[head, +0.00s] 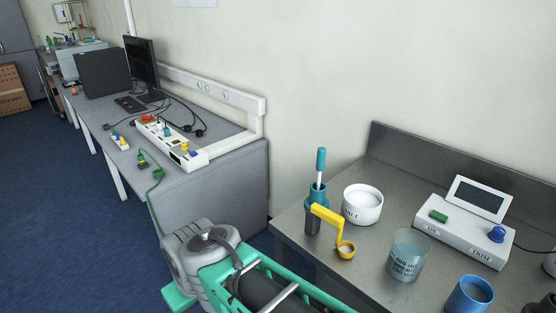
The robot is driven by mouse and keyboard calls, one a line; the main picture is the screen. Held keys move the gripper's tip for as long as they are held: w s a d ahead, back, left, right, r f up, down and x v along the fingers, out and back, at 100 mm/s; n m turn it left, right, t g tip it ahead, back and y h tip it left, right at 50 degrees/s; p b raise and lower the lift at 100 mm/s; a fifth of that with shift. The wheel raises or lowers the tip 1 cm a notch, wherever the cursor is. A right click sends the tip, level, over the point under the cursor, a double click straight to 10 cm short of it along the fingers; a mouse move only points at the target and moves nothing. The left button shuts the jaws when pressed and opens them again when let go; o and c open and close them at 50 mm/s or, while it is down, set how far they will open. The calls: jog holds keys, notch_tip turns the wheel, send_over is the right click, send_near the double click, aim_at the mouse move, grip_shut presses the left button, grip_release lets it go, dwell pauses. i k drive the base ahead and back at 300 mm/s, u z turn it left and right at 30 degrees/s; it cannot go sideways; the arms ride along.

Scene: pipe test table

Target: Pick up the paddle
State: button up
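Part of my arm shows at the bottom of the view, left of that table. My gripper's fingers are not in view.
The metal table (292,232) also bears a white bowl (363,203), a clear printed beaker (408,255), a blue cup (469,295) and a white device with a screen (466,229). A grey desk (228,160) with a monitor (142,66) and power strip stands left.

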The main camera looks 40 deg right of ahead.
aim_at(321, 152)
jog(key=z, duration=1.6)
